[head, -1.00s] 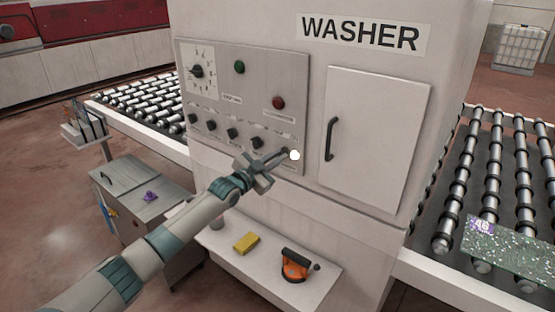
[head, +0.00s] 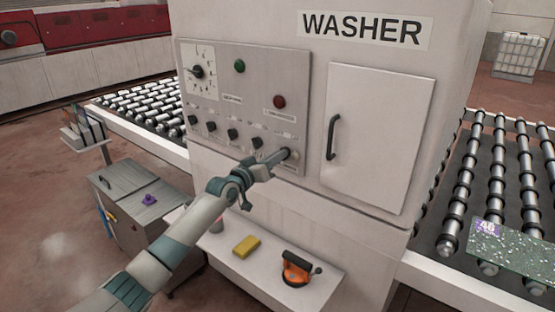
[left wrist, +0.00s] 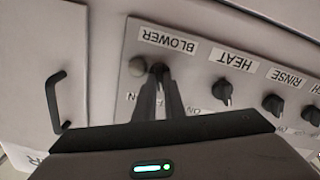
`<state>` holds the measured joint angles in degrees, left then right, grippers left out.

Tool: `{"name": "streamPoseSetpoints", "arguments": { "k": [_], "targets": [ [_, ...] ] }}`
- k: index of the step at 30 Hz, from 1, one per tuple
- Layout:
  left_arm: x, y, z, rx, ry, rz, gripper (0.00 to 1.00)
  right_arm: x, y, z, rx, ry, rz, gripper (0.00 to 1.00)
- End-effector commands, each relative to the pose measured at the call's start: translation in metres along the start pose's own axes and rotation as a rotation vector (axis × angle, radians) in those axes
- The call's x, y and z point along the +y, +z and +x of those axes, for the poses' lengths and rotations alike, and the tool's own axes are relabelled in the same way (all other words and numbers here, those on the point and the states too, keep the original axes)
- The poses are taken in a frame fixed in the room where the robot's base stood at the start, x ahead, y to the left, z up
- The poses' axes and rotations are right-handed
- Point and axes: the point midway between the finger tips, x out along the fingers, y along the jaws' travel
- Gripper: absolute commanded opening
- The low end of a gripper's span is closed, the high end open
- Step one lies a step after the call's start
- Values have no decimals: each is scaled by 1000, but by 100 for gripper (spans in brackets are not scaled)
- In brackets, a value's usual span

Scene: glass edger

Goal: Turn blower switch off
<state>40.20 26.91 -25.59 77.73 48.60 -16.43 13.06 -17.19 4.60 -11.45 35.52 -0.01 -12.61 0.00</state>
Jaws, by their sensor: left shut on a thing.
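The blower switch is a small dark knob (left wrist: 159,70) beside the BLOWER label (left wrist: 167,41) in the left wrist view. My left gripper (head: 283,156) reaches the lower right of the washer's control panel (head: 262,101) in the head view. Its two fingers (left wrist: 160,84) are shut on the blower knob and hide much of it, so I cannot read its pointer. My right gripper is not in view.
The HEAT knob (left wrist: 222,90) and RINSE knob (left wrist: 273,104) sit beside the blower knob. A cabinet door with a black handle (head: 333,138) is to the right. A shelf below holds a yellow sponge (head: 246,246) and an orange suction tool (head: 297,268).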

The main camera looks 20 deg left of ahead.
Motion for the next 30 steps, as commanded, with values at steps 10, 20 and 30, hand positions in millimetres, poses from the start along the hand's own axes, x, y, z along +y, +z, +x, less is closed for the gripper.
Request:
{"name": "streamPoseSetpoints", "arguments": {
  "k": [10, 20, 30],
  "targets": [
    [-1, 0, 0, 0, -1, -187, 0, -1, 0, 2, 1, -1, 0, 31],
    [-1, 0, 0, 1, 0, -223, 0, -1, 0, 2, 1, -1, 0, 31],
    [-1, 0, 0, 0, 0, -222, 28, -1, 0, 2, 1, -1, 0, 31]
  ]
}}
